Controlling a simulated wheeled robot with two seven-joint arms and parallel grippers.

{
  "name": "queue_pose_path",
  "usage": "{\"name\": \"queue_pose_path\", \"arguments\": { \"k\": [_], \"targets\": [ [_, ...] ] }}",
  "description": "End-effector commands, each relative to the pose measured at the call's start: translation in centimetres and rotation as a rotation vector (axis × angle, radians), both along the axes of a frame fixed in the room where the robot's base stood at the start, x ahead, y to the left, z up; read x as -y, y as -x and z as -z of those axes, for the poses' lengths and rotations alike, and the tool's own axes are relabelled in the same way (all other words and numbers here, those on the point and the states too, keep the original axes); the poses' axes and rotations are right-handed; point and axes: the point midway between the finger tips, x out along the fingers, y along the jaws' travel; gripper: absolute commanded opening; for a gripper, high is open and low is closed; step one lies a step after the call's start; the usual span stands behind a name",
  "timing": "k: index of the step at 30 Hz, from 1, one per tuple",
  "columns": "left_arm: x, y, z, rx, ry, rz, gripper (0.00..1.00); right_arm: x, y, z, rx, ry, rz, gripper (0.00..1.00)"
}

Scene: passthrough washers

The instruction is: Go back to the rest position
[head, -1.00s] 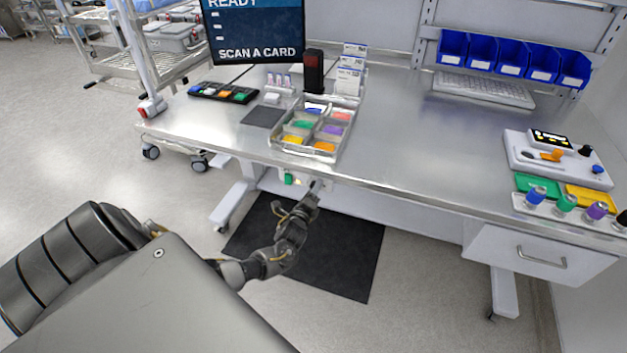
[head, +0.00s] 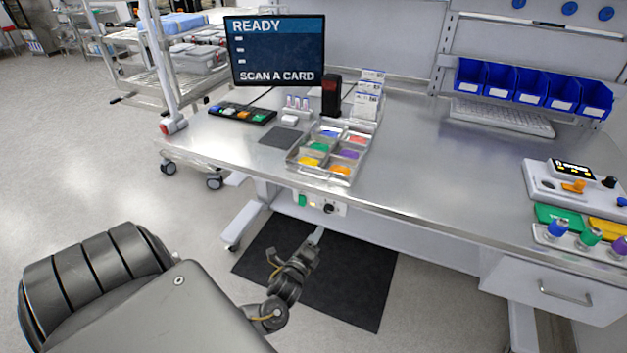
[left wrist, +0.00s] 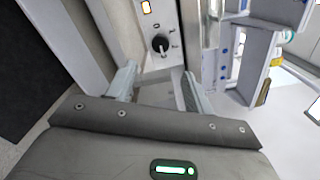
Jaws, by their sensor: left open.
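My left gripper (head: 316,236) is low in front of the bench's front edge, above the dark floor mat, and below the small control panel (head: 322,205) under the bench top. In the left wrist view my left gripper (left wrist: 160,88) has its two fingers apart with nothing between them. The panel's black knob (left wrist: 160,43) shows just beyond the fingertips, apart from them. My right gripper is in neither view.
The steel bench (head: 420,190) carries a compartment tray (head: 290,160) of coloured pieces, a screen (head: 276,50) reading "SCAN A CARD", blue bins (head: 530,84) and a keyboard (head: 500,116). A drawer unit (head: 545,290) hangs at right. Open floor (head: 100,190) lies at left.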

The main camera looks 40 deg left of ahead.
Motion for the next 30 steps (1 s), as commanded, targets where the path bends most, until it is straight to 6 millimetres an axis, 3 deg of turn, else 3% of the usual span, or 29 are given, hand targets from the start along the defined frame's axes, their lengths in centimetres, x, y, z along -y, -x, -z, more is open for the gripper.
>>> {"name": "queue_pose_path", "arguments": {
  "k": [18, 23, 26, 30],
  "targets": [
    [0.1, 0.2, 0.0, 0.001, 0.004, 0.0, 0.52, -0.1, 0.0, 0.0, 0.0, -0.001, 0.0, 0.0],
    [0.2, 0.2, 0.3, 0.032, 0.139, 0.003, 0.52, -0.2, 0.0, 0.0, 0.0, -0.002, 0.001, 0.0],
    [0.4, 0.4, 3.7, 0.003, 0.352, 0.011, 0.52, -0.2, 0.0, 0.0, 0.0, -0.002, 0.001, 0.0],
    [0.5, 3.8, 14.0, -0.147, 0.752, -0.093, 0.52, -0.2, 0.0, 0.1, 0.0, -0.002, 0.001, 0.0]
  ]
}}
